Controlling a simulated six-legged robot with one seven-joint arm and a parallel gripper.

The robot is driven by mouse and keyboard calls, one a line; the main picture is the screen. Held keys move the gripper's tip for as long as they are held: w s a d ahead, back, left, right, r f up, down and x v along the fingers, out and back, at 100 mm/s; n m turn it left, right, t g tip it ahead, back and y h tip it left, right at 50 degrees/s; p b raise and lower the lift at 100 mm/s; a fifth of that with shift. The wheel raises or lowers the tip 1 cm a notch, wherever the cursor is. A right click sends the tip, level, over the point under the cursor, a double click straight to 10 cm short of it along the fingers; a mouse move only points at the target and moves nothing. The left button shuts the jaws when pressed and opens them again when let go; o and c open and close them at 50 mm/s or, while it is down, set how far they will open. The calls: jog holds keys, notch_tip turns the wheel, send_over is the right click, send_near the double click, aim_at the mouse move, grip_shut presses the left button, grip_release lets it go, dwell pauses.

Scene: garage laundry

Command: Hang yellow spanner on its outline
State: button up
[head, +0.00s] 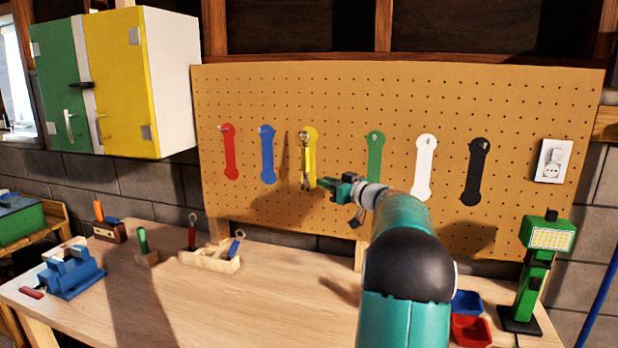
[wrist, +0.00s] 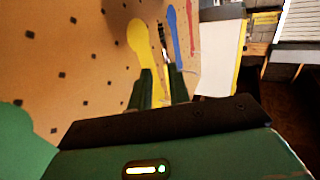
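The yellow spanner (head: 304,160) is upright at the pegboard, with its metal head up, in front of the yellow outline (head: 313,143). It covers the left part of that outline in the head view. Whether it rests on the peg cannot be made out. My gripper (head: 321,183) is just right of the spanner's lower end. In the wrist view my gripper's fingers (wrist: 162,92) are apart, with the spanner (wrist: 163,42) beyond and between them. The yellow outline (wrist: 143,38) shows behind at left. The fingers do not appear closed on the handle.
Blue (head: 267,155), red, green (head: 375,158), white and black outlines line the pegboard (head: 500,100). Below, the workbench (head: 280,300) holds wooden tool holders, a blue vise (head: 75,275), small bins (head: 470,330) and a green lamp (head: 540,260). The bench middle is clear.

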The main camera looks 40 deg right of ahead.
aim_at(305, 161)
jog(key=w, duration=0.8)
jog(key=shift+w, duration=0.3)
jog(key=shift+c, duration=1.1)
grip_shut()
jog(key=shift+o, duration=1.5)
grip_release()
